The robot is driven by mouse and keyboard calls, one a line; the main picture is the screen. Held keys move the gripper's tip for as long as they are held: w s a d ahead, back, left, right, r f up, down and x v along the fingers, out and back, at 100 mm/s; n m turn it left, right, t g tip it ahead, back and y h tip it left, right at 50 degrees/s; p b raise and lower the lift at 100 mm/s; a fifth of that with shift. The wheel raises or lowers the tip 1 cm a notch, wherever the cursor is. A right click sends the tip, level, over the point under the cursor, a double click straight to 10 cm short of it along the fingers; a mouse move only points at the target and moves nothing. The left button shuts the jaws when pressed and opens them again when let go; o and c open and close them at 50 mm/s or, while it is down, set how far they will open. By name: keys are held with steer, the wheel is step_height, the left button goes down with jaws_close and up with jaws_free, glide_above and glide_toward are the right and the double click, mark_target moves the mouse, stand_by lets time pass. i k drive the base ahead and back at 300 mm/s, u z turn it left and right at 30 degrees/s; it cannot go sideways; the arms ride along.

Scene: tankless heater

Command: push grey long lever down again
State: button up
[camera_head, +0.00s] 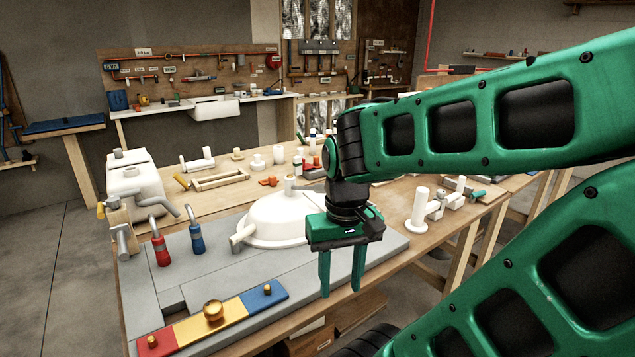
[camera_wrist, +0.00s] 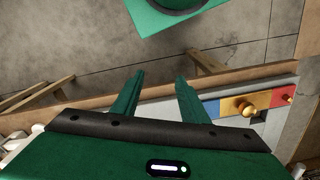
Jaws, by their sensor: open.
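My gripper (camera_head: 341,284) points down with its two fingers apart and nothing between them. It is in front of the right side of the white dome-shaped tank (camera_head: 270,222). In the wrist view, the open fingers (camera_wrist: 160,82) extend over the table's edge and floor. A grey lever-like bar (camera_head: 309,187) shows by the brass fitting on top of the dome, partly hidden behind my arm. Another grey curved handle (camera_head: 157,206) stands at the left, above the red-handled fitting (camera_head: 161,250). I cannot tell which is the long lever. My gripper touches neither.
A red, yellow and blue strip (camera_head: 232,314) with brass knobs lies along the front of the grey board (camera_head: 192,331). A blue-handled fitting (camera_head: 197,238) stands left of the dome. White pipe parts (camera_head: 418,212) lie at the right. Open floor (camera_head: 62,270) lies left of the table.

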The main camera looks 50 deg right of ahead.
mark_target(319, 188)
steer(key=z, duration=0.95)
